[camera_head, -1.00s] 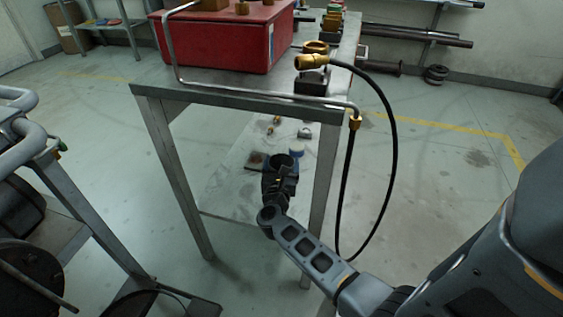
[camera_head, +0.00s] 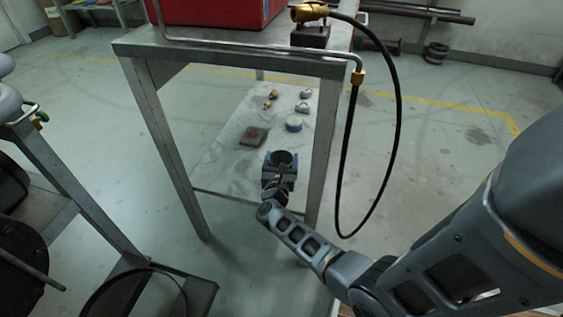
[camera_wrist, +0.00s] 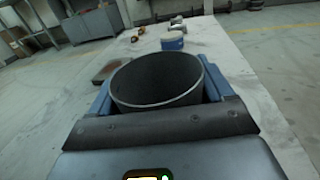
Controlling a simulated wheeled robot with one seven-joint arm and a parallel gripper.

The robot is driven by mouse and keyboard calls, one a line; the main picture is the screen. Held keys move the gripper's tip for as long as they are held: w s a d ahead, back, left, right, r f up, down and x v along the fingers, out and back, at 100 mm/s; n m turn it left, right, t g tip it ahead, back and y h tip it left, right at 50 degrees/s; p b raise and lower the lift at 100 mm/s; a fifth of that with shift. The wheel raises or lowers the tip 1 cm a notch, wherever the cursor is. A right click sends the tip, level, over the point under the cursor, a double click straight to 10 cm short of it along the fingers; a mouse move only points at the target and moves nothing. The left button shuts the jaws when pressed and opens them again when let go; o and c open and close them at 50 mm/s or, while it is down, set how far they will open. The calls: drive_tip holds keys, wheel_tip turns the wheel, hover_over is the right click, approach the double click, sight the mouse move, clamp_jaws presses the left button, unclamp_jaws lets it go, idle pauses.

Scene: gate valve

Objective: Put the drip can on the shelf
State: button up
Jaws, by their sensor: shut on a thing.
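The drip can (camera_wrist: 157,82) is a dark, open-topped round can, empty as far as its inside shows. My gripper (camera_head: 279,168) is shut on it, with blue-edged fingers on both sides of the can in the wrist view. The can (camera_head: 282,158) is upright in the head view, at the near end of the table's lower shelf. The shelf (camera_head: 224,160) is a pale board low between the table legs. I cannot tell whether the can's base touches the shelf, as its lower part is hidden by my gripper.
On the shelf lie a brown block (camera_head: 254,136), a blue-sided roll (camera_head: 294,124), brass fittings (camera_head: 270,99) and grey metal pieces (camera_head: 303,107). The tabletop edge (camera_head: 230,60) overhangs. Table legs (camera_head: 165,150) flank the opening. A black hose (camera_head: 398,120) hangs at right.

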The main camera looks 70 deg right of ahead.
drive_tip(key=o, duration=1)
